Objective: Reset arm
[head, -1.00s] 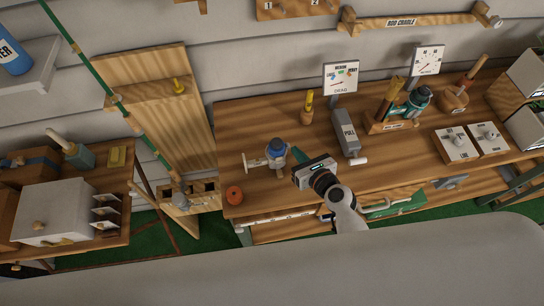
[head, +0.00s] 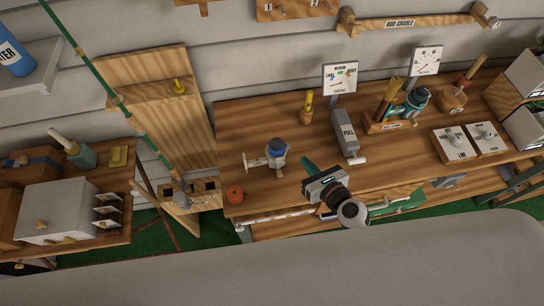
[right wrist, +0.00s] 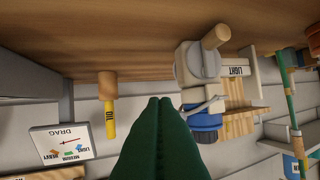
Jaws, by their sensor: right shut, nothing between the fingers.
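My right gripper (head: 308,166) is over the front part of the wooden workbench (head: 240,125). Its green fingers (right wrist: 160,125) are together in the right wrist view, with nothing between them. In the head view it is to the right of a white and blue reel (head: 277,155) on the bench and apart from it. The reel also shows in the right wrist view (right wrist: 195,65), beyond the fingertips. My left gripper is not in view.
A grey box marked PULL (head: 344,132) and a DRAG gauge (head: 340,78) stand behind the gripper. An orange round object (head: 235,194) sits at the bench's front left.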

